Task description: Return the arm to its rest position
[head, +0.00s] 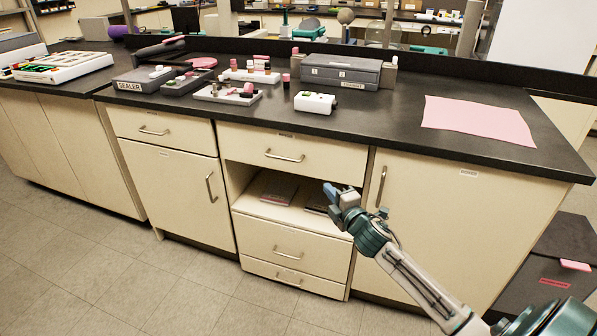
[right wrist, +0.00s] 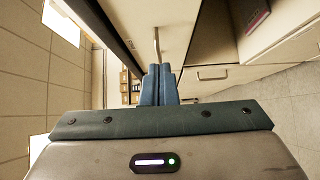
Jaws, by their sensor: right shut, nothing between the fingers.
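My right arm (head: 415,275) comes in from the lower right in the head view. Its right gripper (head: 329,188) is in front of the open shelf of the bench cabinet, below the benchtop. In the right wrist view the blue fingers of the gripper (right wrist: 159,84) are together with nothing between them. They point along the cabinet fronts, and a door handle shows just beyond them. My left gripper is not in view.
The black benchtop (head: 385,125) holds a pink sheet (head: 478,120), a grey case (head: 341,71), a white device (head: 315,102) and a box marked SEALER (head: 143,80). Drawers and handles (head: 284,157) face the arm. A dark bin (head: 545,270) stands at the right. Floor (head: 150,280) at left is clear.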

